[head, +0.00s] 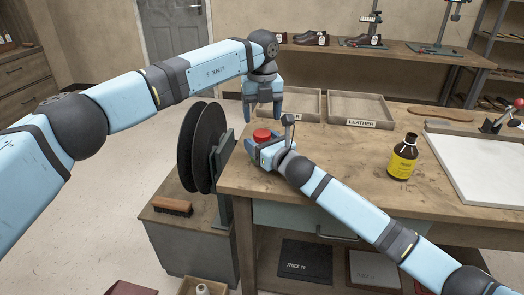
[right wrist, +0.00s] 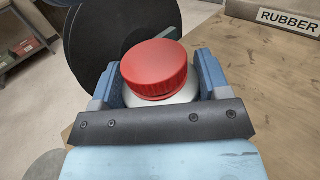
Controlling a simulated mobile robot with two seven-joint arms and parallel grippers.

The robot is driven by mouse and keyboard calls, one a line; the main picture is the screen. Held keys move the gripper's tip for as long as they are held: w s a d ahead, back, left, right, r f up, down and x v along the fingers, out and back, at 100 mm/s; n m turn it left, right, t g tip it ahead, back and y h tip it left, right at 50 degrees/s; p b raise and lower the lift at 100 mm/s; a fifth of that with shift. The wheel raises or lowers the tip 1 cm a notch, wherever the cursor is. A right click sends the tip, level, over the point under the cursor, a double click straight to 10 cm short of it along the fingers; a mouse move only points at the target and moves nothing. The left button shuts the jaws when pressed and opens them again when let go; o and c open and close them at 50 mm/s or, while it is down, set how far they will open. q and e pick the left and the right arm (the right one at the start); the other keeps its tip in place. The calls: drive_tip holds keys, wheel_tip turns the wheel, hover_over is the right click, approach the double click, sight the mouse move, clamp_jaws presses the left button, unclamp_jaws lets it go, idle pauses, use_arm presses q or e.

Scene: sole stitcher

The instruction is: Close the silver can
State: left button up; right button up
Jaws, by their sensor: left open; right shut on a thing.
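The silver can (right wrist: 185,97) is mostly hidden by my right gripper; only its pale shoulder shows in the right wrist view. A red ribbed cap (right wrist: 155,70) sits on top of it; I cannot tell how tightly. In the head view the red cap (head: 262,135) shows near the left end of the workbench. My right gripper (head: 262,149) is shut on the can, one finger on each side, below the cap; it also shows in the right wrist view (right wrist: 162,85). My left gripper (head: 263,112) is open and empty, pointing down just above the cap, apart from it.
Black discs (head: 203,148) stand left of the workbench (head: 330,170). Two shallow trays, one the leather tray (head: 360,123), lie behind the can. A brown bottle (head: 403,158) and a white board (head: 470,165) are to the right. A brush (head: 171,205) lies on the lower cabinet.

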sight(262, 133)
use_arm(q)
wheel_tip(262, 133, up, 4)
drive_tip(key=shift+f, duration=0.2)
drive_tip(key=shift+f, duration=0.2)
drive_tip(key=shift+f, duration=3.9)
drive_tip(key=c, duration=0.9)
drive_tip(key=o, duration=1)
